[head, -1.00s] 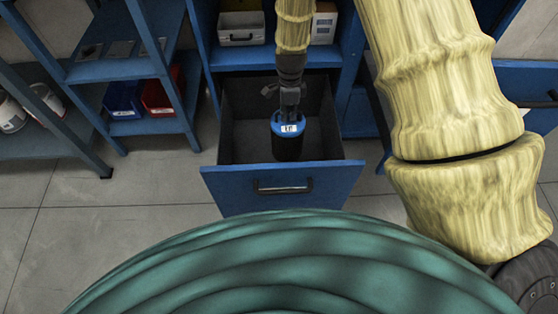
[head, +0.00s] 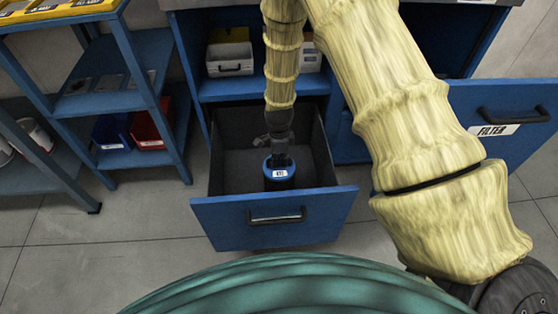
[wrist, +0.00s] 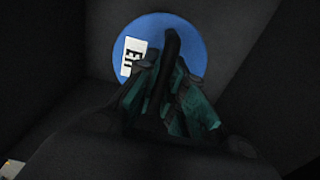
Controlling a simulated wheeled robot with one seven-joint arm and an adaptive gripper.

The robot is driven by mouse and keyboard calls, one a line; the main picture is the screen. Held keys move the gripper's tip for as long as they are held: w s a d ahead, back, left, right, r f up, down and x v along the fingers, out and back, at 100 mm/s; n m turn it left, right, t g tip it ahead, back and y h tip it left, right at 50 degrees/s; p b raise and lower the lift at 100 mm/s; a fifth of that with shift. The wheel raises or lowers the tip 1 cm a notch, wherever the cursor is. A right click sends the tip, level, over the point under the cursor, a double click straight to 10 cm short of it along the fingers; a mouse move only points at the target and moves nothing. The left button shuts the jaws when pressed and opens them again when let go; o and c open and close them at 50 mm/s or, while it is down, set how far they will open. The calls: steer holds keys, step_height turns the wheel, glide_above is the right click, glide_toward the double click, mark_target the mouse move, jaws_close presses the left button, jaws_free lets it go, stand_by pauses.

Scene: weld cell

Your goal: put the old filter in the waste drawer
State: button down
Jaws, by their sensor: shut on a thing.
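The old filter (head: 279,178) is a dark cylinder with a blue top and a white label. It is inside the open drawer, nearer the front panel, and appears upright. The waste drawer (head: 275,220) is pulled out, with a blue front, a black handle and dark inner walls. My gripper (head: 280,160) points down from above and is shut on the filter's top handle. In the wrist view the blue top (wrist: 190,38) and the black handle show between my gripper's teal fingers (wrist: 165,100). Whether the filter's base touches the drawer floor is hidden.
At right a blue panel labelled FILTER (head: 494,131) stands out. At left is a blue rack (head: 110,103) with blue and red bins. The drawer has free room around the filter.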

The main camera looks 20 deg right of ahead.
steer(key=shift+f, duration=0.3)
steer(key=c, duration=1.5)
jaws_free()
step_height(320, 180, up, 12)
steer(key=p, duration=0.2)
steer(key=shift+r+p, duration=0.1)
steer(key=shift+p, duration=0.2)
